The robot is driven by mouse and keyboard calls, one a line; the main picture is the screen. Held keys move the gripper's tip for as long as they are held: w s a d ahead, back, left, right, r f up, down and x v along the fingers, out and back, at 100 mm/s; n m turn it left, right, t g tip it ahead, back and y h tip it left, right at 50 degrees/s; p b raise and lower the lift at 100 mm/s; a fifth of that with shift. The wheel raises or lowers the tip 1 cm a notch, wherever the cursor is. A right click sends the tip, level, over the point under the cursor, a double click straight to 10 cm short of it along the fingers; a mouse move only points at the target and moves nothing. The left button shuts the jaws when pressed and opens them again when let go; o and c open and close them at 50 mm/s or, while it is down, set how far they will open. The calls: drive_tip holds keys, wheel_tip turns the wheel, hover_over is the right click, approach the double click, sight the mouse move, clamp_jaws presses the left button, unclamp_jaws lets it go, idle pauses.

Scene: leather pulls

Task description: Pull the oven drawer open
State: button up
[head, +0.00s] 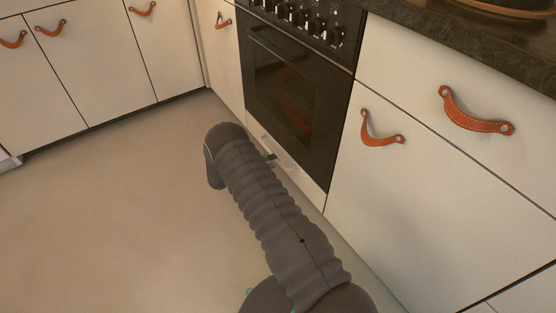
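The oven drawer (308,188) is the low white front beneath the black oven (295,95). It looks flush with the cabinets, though my arm covers part of it. A pale bar, which looks like its handle (284,163), shows just past my arm. My grey ribbed arm reaches from the bottom of the head view to the drawer. A small dark part of my gripper (270,158) shows beside the handle. The rest of the gripper is hidden behind the arm, so I cannot tell whether its fingers touch or hold the handle.
White cabinets with leather pulls (380,132) stand right of the oven, under a dark countertop (470,40). More white cabinets (90,60) line the back left. The beige floor (120,210) to the left of my arm is clear.

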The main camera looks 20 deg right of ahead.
sight(278, 159)
drive_tip(key=shift+x, duration=2.2)
clamp_jaws()
